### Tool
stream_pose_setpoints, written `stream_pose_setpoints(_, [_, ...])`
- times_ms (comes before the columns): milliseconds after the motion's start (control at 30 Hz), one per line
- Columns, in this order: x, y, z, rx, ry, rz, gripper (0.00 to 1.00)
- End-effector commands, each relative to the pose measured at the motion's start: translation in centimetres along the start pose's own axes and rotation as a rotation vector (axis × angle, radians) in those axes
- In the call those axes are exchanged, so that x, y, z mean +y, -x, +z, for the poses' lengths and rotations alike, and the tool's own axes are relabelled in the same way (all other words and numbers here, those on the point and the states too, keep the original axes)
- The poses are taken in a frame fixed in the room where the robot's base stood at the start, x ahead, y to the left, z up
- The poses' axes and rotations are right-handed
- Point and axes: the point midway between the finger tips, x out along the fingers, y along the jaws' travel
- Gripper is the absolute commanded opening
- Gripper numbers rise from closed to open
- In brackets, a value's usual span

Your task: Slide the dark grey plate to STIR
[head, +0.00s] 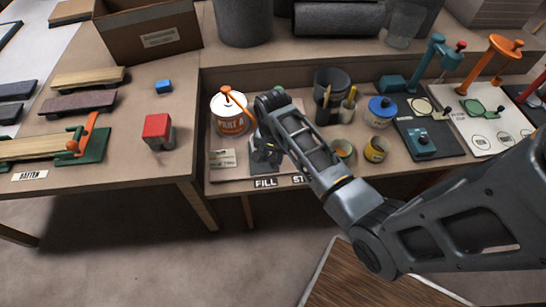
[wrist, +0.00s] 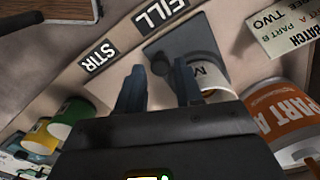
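The dark grey plate (wrist: 187,38) lies on the bench at the FILL label (wrist: 158,14). A dark round knob (wrist: 160,67) stands on it, and a white cup with a black letter (wrist: 213,80) sits by it, partly behind a finger. In the head view, the plate (head: 262,170) shows below my gripper (head: 265,145), which covers much of it. My gripper (wrist: 159,72) is open, its fingers apart with the knob showing between their tips; I cannot tell how near it is. The STIR label (wrist: 98,57) is beside FILL; in the head view my arm partly covers it.
An orange-and-white PART A can (head: 230,115) with an orange pump stands close to my gripper. Yellow (head: 376,150) and green (head: 343,150) tins stand right of my forearm. A BATCH card (head: 222,158) lies left of the plate. The bench's front edge is close.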

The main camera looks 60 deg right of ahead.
Motion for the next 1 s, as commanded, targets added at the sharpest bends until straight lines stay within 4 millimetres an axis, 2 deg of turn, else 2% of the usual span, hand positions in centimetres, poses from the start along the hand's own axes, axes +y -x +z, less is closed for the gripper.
stream_pose_setpoints(167, [0.03,-1.26,0.00,0.000,0.000,0.000,0.36])
stream_pose_setpoints(433, [0.01,-1.40,0.00,0.001,0.000,-0.001,0.36])
stream_pose_setpoints(800, [0.01,-1.38,0.01,0.001,0.000,-0.001,0.01])
stream_pose_setpoints(1000, [0.02,-1.38,0.02,0.001,0.001,0.000,0.00])
